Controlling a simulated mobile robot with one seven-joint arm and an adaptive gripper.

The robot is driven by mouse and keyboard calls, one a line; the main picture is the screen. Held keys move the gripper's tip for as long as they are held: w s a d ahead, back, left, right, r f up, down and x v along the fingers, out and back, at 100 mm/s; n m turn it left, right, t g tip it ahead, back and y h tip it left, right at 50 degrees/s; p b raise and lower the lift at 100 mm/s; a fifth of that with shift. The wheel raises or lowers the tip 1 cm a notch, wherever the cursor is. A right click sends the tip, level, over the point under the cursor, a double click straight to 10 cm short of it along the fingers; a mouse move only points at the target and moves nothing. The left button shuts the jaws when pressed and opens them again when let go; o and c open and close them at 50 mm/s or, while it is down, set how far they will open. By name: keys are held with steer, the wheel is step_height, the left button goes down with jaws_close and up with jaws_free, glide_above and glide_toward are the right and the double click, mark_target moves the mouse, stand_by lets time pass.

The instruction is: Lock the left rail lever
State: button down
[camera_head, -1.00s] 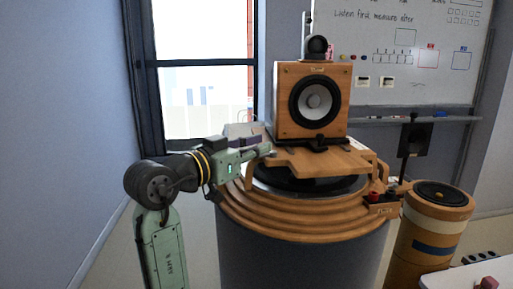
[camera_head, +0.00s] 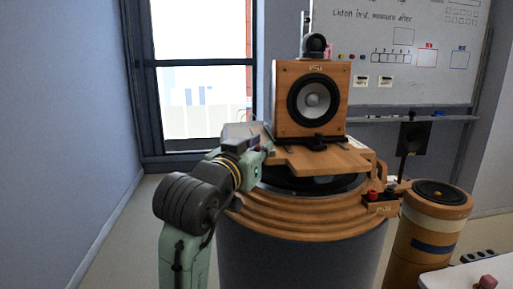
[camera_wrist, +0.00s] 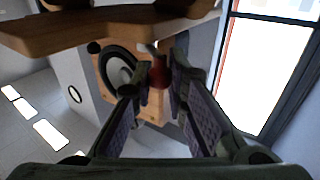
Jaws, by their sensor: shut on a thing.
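My gripper (camera_wrist: 159,80) is at the left edge of the wooden platform under the speaker. In the wrist view its two fingers are closed around a small red part, which looks like the grip of the left rail lever (camera_wrist: 158,72). A pale metal piece (camera_wrist: 147,48) shows just above the red part. In the head view my gripper (camera_head: 264,150) hides the lever, so I cannot tell its exact angle. The wooden speaker (camera_head: 310,95) stands upright on the platform (camera_head: 325,162).
The platform sits above a round, stepped wooden turntable base (camera_head: 300,222). On its right are red and black knobs (camera_head: 372,195) and a wooden cylinder (camera_head: 430,235). A white table corner (camera_head: 450,282) is at lower right. The floor at left is clear.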

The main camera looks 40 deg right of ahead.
steer(key=shift+s+d+n+t+y, duration=0.35)
steer(key=shift+s+n+t+y, duration=0.15)
steer(key=shift+n+t+y, duration=1.3)
steer(key=shift+s+d+n+t+y, duration=0.3)
steer(key=shift+s+n+t+y, duration=0.15)
steer(key=shift+n+t+y, duration=1.4)
steer(key=shift+s+d+n+t+y, duration=0.45)
steer(key=shift+n+t+y, duration=0.8)
steer(key=shift+y, duration=1)
steer(key=shift+a, duration=0.1)
steer(key=shift+r, duration=0.1)
steer(key=c, duration=1.6)
jaws_free()
steer(key=shift+o, duration=0.2)
steer(key=shift+s, duration=0.1)
steer(key=shift+v, duration=5.95)
